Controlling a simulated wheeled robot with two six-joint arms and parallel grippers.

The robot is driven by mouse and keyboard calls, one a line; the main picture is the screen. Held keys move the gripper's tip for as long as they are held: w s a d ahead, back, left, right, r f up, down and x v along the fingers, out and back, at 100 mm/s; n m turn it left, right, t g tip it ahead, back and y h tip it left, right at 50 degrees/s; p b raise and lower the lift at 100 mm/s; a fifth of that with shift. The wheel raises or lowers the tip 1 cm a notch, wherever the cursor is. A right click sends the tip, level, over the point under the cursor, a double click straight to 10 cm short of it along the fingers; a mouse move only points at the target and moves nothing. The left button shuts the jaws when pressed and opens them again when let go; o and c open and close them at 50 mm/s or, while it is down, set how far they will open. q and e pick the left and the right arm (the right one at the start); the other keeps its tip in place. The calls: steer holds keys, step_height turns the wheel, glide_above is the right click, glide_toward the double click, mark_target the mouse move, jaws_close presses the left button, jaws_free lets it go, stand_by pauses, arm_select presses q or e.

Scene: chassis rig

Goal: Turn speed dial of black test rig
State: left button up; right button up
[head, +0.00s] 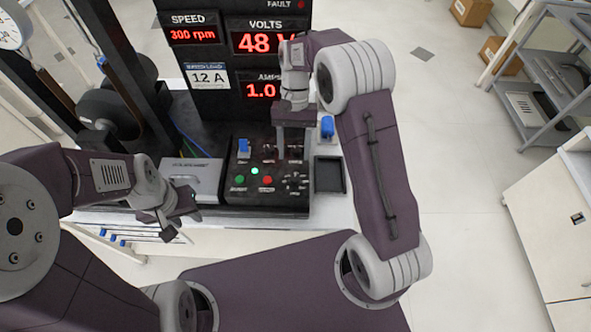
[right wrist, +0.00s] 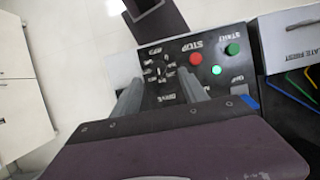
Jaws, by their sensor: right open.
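The black test rig (head: 222,105) stands on the bench in the head view, its display reading SPEED 300 rpm, 48 V and 1.0 A. Its sloped control panel (head: 240,200) carries the black speed dial (head: 297,182), with marks around it. The dial also shows in the right wrist view (right wrist: 157,70), just beyond the fingertips. My right gripper (head: 293,155) is open, pointing down over the panel, its two fingers (right wrist: 160,88) apart and empty. Contact with the dial does not show. My left gripper (head: 183,215) appears open and empty at the bench's front edge, left of the panel.
Beside the dial are a red button (head: 267,180) and a green button (head: 239,179), with a lit green lamp (head: 255,170) nearby. A blue switch (head: 243,148) sits above them. A black tray (head: 329,175) lies right of the panel, a grey plate box (head: 190,178) left.

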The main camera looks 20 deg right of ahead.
mark_target(296, 177)
steer(key=x, duration=0.8)
steer(key=shift+w+d, duration=0.2)
steer(key=shift+d, duration=0.15)
steer(key=shift+s+a+f, duration=0.15)
steer(key=shift+s+f, duration=0.05)
steer(key=shift+f, duration=0.2)
steer(key=shift+w, duration=0.1)
jaws_close()
